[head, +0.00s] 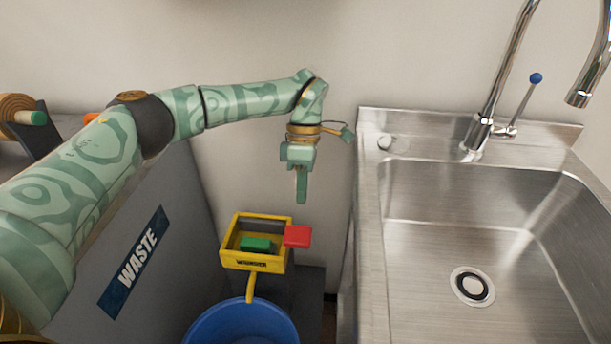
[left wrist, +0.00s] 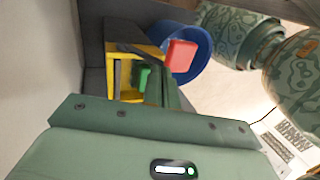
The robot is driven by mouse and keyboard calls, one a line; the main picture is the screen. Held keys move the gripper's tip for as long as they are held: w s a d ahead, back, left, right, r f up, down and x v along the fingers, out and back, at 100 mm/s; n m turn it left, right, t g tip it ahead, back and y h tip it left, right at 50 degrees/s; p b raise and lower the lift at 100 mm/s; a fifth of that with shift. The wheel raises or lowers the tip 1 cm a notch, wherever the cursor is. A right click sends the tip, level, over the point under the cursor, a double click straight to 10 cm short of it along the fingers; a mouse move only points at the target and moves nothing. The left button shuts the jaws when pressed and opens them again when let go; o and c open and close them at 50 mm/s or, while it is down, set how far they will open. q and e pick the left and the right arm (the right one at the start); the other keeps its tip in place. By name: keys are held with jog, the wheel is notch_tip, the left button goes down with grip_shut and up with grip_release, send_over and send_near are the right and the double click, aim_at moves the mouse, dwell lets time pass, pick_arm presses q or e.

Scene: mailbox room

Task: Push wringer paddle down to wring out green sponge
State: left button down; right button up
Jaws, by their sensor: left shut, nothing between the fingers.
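The yellow wringer (head: 237,262) stands between the grey waste bin and the sink. The green sponge (head: 257,244) lies inside its frame. The red paddle (head: 298,236) sticks out at the wringer's right side. My left gripper (head: 301,200) is shut and empty, pointing down above and behind the paddle, apart from it in the head view. In the left wrist view the shut fingers (left wrist: 163,82) reach toward the wringer (left wrist: 130,88), partly covering it; the red paddle (left wrist: 181,56) and the green sponge (left wrist: 144,76) show beyond. My right gripper is not seen.
A blue bucket (head: 238,325) stands below the wringer's yellow spout (head: 251,288). The grey bin marked WASTE (head: 180,215) is on the left. The steel sink (head: 430,225) with its faucet (head: 481,130) is on the right. A wall is close behind.

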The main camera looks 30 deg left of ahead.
aim_at(300, 238)
pick_arm(q)
jog(key=b+x, duration=0.1)
jog(key=x, duration=0.3)
jog(key=shift+f, duration=0.25)
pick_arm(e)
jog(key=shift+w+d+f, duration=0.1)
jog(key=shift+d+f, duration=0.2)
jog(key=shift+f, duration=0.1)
pick_arm(q)
jog(key=shift+s, duration=0.1)
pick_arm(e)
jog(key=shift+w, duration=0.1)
